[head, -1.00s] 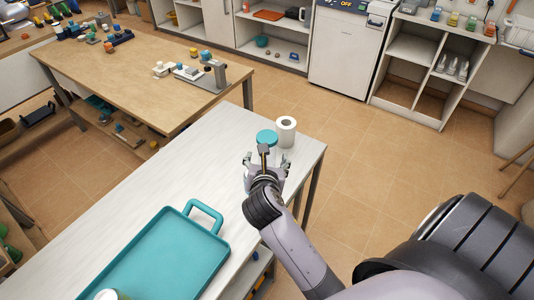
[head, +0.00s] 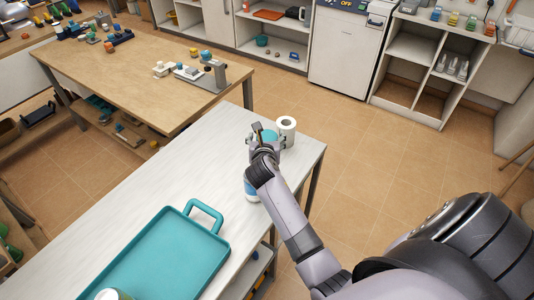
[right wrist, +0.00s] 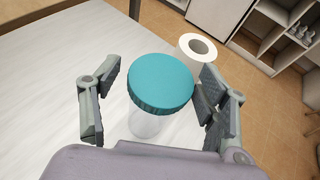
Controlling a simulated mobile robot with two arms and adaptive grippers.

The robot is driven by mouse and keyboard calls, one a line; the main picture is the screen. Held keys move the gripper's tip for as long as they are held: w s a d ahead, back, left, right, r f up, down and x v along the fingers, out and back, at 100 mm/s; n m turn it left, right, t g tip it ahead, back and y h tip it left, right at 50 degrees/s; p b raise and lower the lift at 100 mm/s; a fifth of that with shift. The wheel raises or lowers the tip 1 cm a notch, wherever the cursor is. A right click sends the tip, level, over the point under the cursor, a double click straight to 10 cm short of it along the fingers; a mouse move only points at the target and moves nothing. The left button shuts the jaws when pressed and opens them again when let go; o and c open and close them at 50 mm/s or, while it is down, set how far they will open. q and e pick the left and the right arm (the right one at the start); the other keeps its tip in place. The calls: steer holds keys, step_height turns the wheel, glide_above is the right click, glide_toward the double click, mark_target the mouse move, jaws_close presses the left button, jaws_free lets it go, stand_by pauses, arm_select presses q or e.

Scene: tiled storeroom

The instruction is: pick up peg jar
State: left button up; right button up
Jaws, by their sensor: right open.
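The peg jar (right wrist: 160,82) has a wide teal screw lid and a clear, pale body. In the right wrist view it stands upright on the white table, between the two fingers of my right gripper (right wrist: 161,88). The fingers are spread on either side of the lid. The right one is very close to it; I cannot tell if it touches. In the head view, my right gripper (head: 266,144) is at the table's far end and hides most of the jar. My left gripper is not in view.
A white paper roll (head: 286,130) stands just behind the jar. A white and blue container (head: 251,188) is partly hidden by my right arm. A teal tray (head: 165,262) lies at the table's near end. The table (head: 185,160) is bare between tray and jar.

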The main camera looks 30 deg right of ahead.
mark_target(267, 133)
steer(key=x, duration=0.5)
steer(key=shift+s+f, duration=0.1)
steer(key=shift+f, duration=0.15)
steer(key=shift+s, duration=0.1)
steer(key=shift+c, duration=0.5)
steer(key=c, duration=1.4)
steer(key=shift+r, duration=0.1)
jaws_close()
